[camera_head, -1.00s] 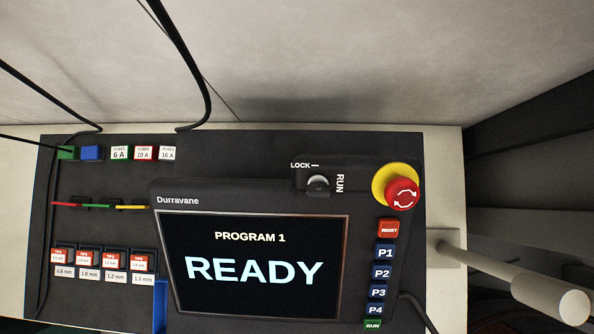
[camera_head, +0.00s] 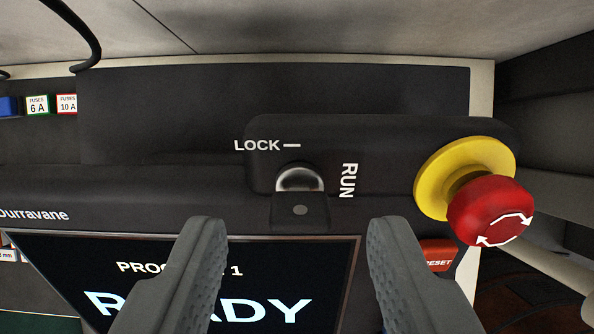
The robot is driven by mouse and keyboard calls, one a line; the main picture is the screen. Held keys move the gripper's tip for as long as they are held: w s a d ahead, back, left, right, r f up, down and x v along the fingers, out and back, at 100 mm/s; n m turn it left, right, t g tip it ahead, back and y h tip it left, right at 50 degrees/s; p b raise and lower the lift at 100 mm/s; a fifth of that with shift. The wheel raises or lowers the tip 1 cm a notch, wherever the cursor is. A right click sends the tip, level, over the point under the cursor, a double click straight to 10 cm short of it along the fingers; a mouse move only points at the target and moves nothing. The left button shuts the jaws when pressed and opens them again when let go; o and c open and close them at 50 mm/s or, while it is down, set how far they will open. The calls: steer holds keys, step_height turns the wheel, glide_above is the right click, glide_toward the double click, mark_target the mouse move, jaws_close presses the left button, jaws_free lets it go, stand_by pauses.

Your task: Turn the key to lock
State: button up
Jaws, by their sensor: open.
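The key (camera_head: 300,211) is a dark tab with a small hole, set in a silver key switch (camera_head: 299,179) on the control box. The tab points toward the bottom of the picture. The LOCK label (camera_head: 257,146) with its short mark is above and left of the switch; the RUN label (camera_head: 348,181) is to its right. My gripper (camera_head: 298,230) is open, with one grey finger on each side below the key. Neither finger touches it, and the space between them is empty.
A red emergency stop button (camera_head: 490,211) on a yellow base (camera_head: 440,185) stands out close right of my right finger. The RESET button (camera_head: 438,255) is below it. The READY screen (camera_head: 275,285) is partly hidden behind my fingers. Fuse boxes (camera_head: 38,105) are at the far left.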

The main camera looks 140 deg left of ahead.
steer(key=shift+x, duration=0.9)
jaws_close()
